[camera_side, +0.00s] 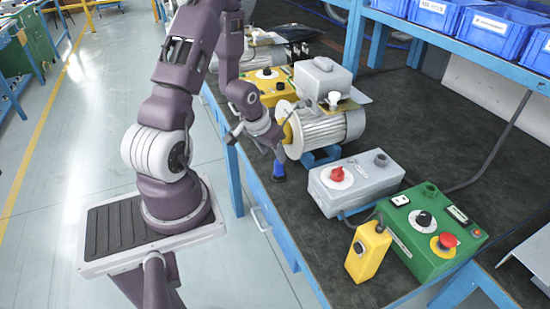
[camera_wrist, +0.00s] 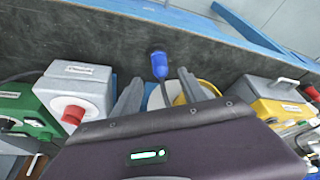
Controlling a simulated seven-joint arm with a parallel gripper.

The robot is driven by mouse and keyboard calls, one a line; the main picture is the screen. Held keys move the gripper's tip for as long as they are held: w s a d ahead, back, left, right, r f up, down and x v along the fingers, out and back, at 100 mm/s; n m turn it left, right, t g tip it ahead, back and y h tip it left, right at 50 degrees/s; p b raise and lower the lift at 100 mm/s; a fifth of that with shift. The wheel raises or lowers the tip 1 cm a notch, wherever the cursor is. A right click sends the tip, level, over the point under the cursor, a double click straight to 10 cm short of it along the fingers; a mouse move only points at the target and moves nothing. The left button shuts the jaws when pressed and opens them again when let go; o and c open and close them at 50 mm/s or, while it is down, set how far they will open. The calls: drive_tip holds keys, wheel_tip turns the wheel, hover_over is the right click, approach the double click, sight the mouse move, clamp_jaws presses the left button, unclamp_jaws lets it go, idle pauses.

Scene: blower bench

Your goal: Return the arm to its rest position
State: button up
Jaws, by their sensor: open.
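My gripper (camera_side: 266,138) is at the end of my bent arm, over the near edge of the bench, beside the yellow-ended face of a grey finned motor (camera_side: 335,128). In the wrist view my gripper (camera_wrist: 158,92) has its two grey fingers apart, with nothing seen held between them. A blue plug (camera_side: 278,170) is just below the gripper near the bench edge. It also shows beyond the fingertips in the wrist view (camera_wrist: 160,66). The motor's round face is partly hidden behind the right finger in the wrist view.
A grey box with a red knob (camera_side: 355,182), a green control box (camera_side: 432,232) and a yellow box (camera_side: 368,252) stand on the dark bench (camera_side: 310,235). Another yellow box (camera_side: 265,84) is behind the gripper. Blue bins (camera_side: 490,28) fill a shelf. The floor left is clear.

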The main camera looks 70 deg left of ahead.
idle(0.3)
drive_tip(key=d+r+m+t, duration=0.1)
drive_tip(key=d+r, duration=0.5)
drive_tip(key=r, duration=0.3)
drive_tip(key=d+r+m, duration=0.2)
drive_tip(key=d+r, duration=0.3)
drive_tip(key=r, duration=0.5)
drive_tip(key=s+d+r+m+h, duration=0.2)
drive_tip(key=s+d+r, duration=0.6)
drive_tip(key=s+d, duration=0.4)
drive_tip(key=shift+s+d+m+t, duration=0.15)
drive_tip(key=shift+s+m+t, duration=0.15)
